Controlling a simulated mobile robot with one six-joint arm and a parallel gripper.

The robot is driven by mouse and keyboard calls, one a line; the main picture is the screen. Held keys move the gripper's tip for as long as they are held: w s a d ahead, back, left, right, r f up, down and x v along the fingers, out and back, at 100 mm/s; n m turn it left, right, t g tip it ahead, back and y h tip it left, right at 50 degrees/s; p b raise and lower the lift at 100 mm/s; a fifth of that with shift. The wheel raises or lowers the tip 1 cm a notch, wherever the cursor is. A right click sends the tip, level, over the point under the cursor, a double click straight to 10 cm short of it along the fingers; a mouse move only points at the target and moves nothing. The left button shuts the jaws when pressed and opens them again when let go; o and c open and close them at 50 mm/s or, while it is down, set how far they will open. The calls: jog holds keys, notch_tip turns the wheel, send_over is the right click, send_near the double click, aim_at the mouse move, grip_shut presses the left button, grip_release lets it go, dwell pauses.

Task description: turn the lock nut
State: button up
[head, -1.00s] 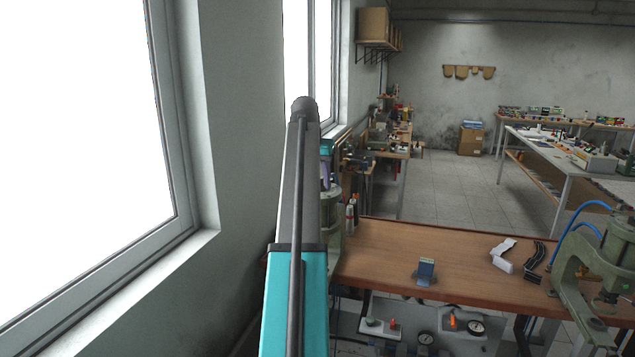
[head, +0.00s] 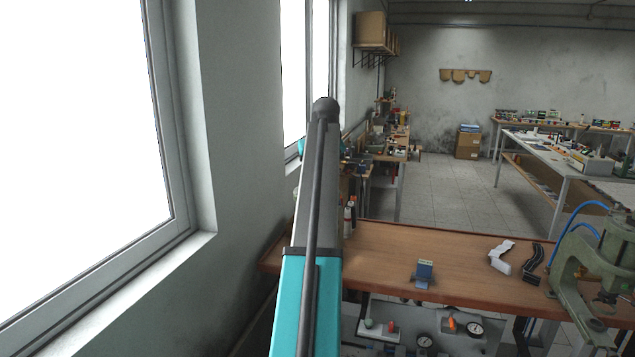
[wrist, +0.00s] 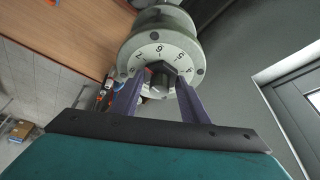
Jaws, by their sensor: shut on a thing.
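The lock nut (wrist: 161,77) is a dark hexagonal piece with a round stub, at the centre of a pale dial (wrist: 133,62) marked with numbers, in the wrist view. My gripper (wrist: 159,80) has its two purple fingers shut on the nut, one on each side. The fingertips partly cover the nut and the lower dial. In the head view my raised arm hides the nut, the dial and the fingers.
A wooden bench (head: 385,258) runs below my arm, with a small blue block (head: 425,270) on it. A green press (head: 585,262) stands at the bench's right. Bottles (head: 349,218) stand close beside my arm. The window wall (head: 245,150) is on the left.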

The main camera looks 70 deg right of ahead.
dwell(0.3)
jog(key=o, duration=1.1)
jog(key=shift+c, duration=0.2)
jog(key=p+v, duration=0.5)
jog(key=v, duration=0.9)
jog(key=shift+s+d+f, duration=0.1)
